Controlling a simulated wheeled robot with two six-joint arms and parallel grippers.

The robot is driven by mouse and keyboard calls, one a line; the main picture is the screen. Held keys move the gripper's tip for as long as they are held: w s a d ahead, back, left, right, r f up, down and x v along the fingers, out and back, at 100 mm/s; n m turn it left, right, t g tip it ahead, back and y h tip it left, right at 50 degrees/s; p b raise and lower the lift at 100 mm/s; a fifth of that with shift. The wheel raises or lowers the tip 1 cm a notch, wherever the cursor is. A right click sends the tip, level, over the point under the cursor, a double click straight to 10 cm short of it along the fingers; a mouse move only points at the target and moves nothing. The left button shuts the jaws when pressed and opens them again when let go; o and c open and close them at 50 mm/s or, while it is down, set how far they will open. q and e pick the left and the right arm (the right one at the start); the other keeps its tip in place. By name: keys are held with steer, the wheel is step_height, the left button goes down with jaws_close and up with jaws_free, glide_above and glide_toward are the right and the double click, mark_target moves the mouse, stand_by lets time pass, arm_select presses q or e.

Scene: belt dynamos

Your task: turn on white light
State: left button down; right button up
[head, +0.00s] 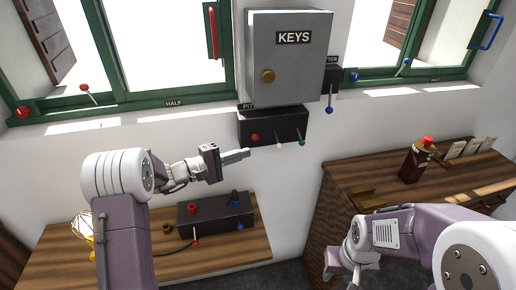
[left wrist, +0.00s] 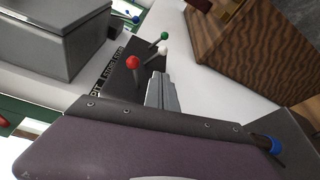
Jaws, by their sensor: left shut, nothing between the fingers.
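A dark switch box (head: 262,124) is on the wall below the grey cabinet. It has levers with a red knob (head: 255,137), a white knob (head: 280,146) and a green knob (head: 302,142). In the left wrist view the white knob (left wrist: 162,51) shows just beyond my fingertips, between the red knob (left wrist: 132,62) and the green one. My left gripper (head: 248,153) is shut and empty, left of the white knob in the head view. Contact cannot be told. My right gripper (head: 350,268) is low near the wooden cabinet, partly hidden by its own arm.
A grey cabinet labelled KEYS (head: 288,60) juts out above the switch box. Another lever with a blue knob (head: 329,110) is to its right. A terminal box (head: 222,221) stands on the wooden bench (head: 240,252). A dark red can (head: 412,165) stands on the wooden cabinet (head: 365,172).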

mark_target(277, 140)
arm_select(q)
steer(key=p+x, duration=0.2)
steer(key=x, duration=0.7)
steer(key=shift+d, duration=0.15)
steer(key=shift+w, duration=0.1)
steer(key=shift+r+n+g, duration=0.25)
steer(key=shift+n+g, duration=0.05)
steer(key=shift+n, duration=0.2)
steer(key=shift+s+r+b, duration=0.25)
steer(key=shift+s+b, duration=0.05)
steer(key=shift+b, duration=0.5)
